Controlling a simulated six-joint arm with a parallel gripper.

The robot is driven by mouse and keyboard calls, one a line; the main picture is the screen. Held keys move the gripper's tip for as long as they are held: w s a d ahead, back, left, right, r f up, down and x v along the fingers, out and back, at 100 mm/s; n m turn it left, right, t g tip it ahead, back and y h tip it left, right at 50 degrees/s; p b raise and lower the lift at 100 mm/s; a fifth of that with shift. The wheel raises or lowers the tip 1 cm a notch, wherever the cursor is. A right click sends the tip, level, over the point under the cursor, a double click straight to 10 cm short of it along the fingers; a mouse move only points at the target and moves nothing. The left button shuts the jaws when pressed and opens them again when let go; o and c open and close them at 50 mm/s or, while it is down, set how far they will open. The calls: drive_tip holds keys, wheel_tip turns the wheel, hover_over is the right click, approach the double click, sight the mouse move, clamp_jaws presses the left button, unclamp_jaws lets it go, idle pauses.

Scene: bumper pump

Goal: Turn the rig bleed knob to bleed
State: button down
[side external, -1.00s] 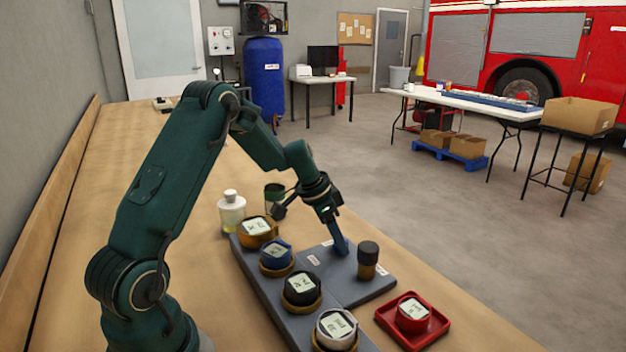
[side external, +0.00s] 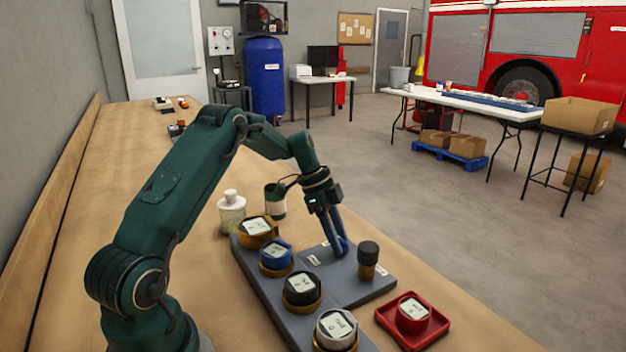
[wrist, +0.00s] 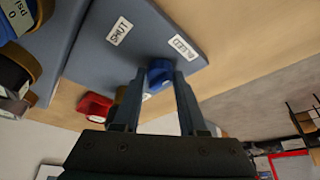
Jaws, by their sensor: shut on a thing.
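The blue bleed knob (wrist: 158,74) stands on the grey rig plate (wrist: 90,62). My gripper (wrist: 159,82) is closed on it from both sides, with a fingertip on each side. In the side external view the gripper (side external: 338,250) points down at the plate, and its fingers mostly hide the knob. The SHUT label (wrist: 118,33) and the BLEED label (wrist: 185,45) lie on the plate beyond the knob in the wrist view. I cannot tell which label the knob points to.
A black-capped brass fitting (side external: 367,260) stands close to the right of my gripper. Several gauges, including a blue one (side external: 276,255), line the plate's left side. A red gauge in a red tray (side external: 412,318) is at front right. A bottle (side external: 231,213) stands behind.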

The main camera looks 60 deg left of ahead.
idle(0.4)
drive_tip(key=shift+c, duration=2.2)
unclamp_jaws()
drive_tip(key=shift+v, duration=2.55)
